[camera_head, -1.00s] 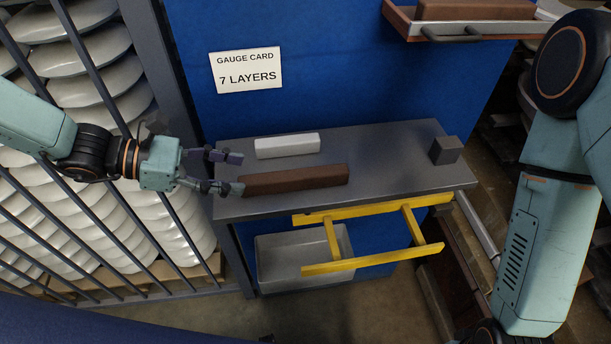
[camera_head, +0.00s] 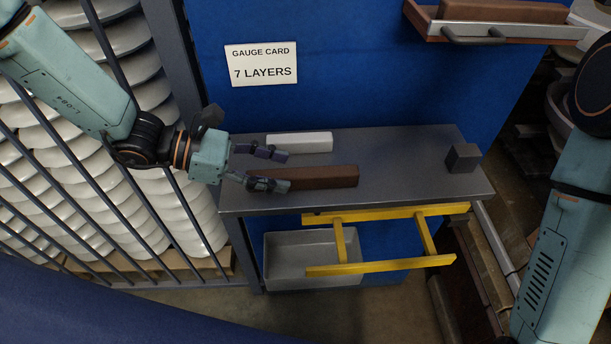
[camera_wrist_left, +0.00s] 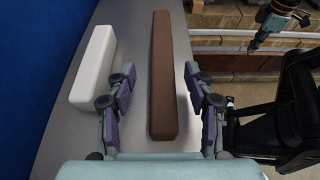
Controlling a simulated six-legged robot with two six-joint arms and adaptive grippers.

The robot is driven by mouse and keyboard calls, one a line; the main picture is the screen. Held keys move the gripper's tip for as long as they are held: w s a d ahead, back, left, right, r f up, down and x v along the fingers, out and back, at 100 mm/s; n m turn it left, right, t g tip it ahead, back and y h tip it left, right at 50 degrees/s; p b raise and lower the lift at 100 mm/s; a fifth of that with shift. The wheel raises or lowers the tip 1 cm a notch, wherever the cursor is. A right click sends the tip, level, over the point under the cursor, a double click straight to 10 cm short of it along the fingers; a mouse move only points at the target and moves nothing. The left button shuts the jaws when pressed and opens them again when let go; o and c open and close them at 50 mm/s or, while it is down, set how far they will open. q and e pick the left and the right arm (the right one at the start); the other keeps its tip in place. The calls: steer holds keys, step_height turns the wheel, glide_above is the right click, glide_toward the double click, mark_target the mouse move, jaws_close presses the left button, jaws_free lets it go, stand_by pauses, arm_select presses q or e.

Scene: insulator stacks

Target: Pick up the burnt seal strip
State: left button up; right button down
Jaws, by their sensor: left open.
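A long brown strip (camera_head: 325,176), which seems to be the burnt seal strip, lies on the grey shelf (camera_head: 400,180), near its front edge. In the left wrist view the brown strip (camera_wrist_left: 161,70) runs lengthwise between the open fingers. My left gripper (camera_head: 287,171) is open at the strip's left end, with one finger on each side. My left gripper (camera_wrist_left: 164,98) shows no clear contact with the strip. A white strip (camera_head: 300,142) lies behind it, parallel. What seems to be my right wrist (camera_wrist_left: 272,22) shows small in the left wrist view; its fingers are too small to judge.
A dark grey cube (camera_head: 464,158) stands at the shelf's right end. A yellow frame (camera_head: 385,268) juts out below, over a grey bin (camera_head: 285,262). Barred insulator stacks (camera_head: 150,190) stand left. A tray (camera_head: 510,30) with another brown strip is at upper right.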

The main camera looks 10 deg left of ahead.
mark_target(288, 173)
arm_select(q)
steer(key=shift+s+x, duration=0.2)
steer(key=shift+x, duration=1.05)
steer(key=shift+w+d, duration=0.2)
steer(key=shift+d, duration=0.3)
steer(key=shift+s+a, duration=0.1)
steer(key=shift+a, duration=0.15)
steer(key=c, duration=0.4)
steer(key=shift+d, duration=0.2)
steer(key=c, duration=0.5)
steer(key=shift+a, duration=0.1)
jaws_close()
